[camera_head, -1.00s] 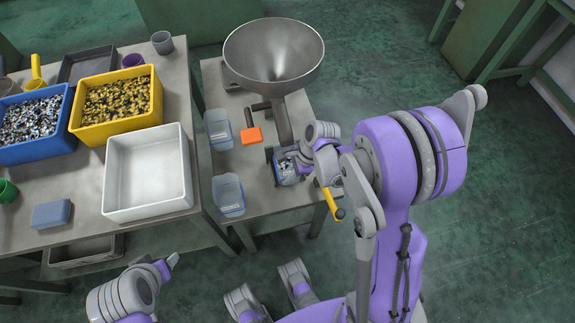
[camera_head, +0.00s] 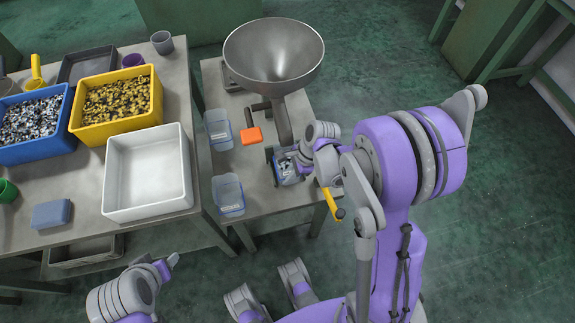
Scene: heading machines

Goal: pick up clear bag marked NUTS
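Two clear bluish bags stand on the smaller table, an upper one (camera_head: 218,130) and a lower one (camera_head: 228,196). Each has a small pale label too small to read. A third bag-like item with grey contents (camera_head: 287,170) is below the funnel spout. My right gripper (camera_head: 300,160) is right at this item, overlapping its right side; I cannot tell whether its fingers are closed on it. My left gripper (camera_head: 171,262) is low at the left, in front of the tables and away from the bags; its finger opening is unclear.
A large metal funnel (camera_head: 273,50) with an orange-ended handle (camera_head: 251,135) stands on the smaller table. A yellow handle (camera_head: 333,204) is at its front right.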

